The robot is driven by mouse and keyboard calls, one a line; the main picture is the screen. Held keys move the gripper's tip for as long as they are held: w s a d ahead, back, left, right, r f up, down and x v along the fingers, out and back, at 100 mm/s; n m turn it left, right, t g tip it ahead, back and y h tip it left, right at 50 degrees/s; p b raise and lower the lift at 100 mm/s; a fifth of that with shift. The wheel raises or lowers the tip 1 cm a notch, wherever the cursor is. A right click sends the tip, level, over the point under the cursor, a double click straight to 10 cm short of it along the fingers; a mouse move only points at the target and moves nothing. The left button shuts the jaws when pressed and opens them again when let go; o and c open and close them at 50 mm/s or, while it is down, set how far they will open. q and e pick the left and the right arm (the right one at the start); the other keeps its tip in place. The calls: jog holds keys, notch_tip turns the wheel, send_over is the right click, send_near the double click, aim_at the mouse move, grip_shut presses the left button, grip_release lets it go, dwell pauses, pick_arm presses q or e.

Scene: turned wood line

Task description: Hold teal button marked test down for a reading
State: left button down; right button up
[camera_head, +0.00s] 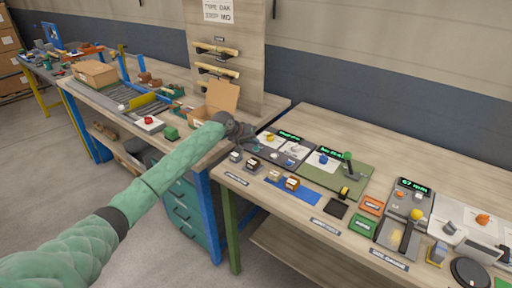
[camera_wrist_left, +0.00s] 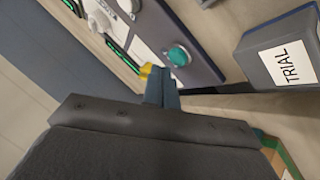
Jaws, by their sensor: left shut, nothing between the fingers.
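The teal button (camera_wrist_left: 179,56) is round and sits on a dark grey panel (camera_wrist_left: 201,70) in the left wrist view. In the head view this panel (camera_head: 264,154) lies at the left end of the right-hand bench, and I cannot make out the button there. My left gripper (camera_head: 254,143) is over the panel's left side. In the wrist view its blue-grey fingers (camera_wrist_left: 160,88) are shut and empty, close beside the button. I cannot tell whether they touch it. A yellow piece (camera_wrist_left: 146,70) shows at the fingertips. My right gripper is not in view.
A grey box marked TRIAL (camera_wrist_left: 283,55) stands near the panel. A green board (camera_head: 327,178) with a lit display lies to the right. Small blocks and a blue mat (camera_head: 298,193) are in front. An open cardboard box (camera_head: 220,99) stands on the left bench.

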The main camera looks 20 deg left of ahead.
aim_at(254, 149)
pick_arm(q)
jog(key=shift+r+p, duration=1.95)
jog(key=shift+r, duration=0.55)
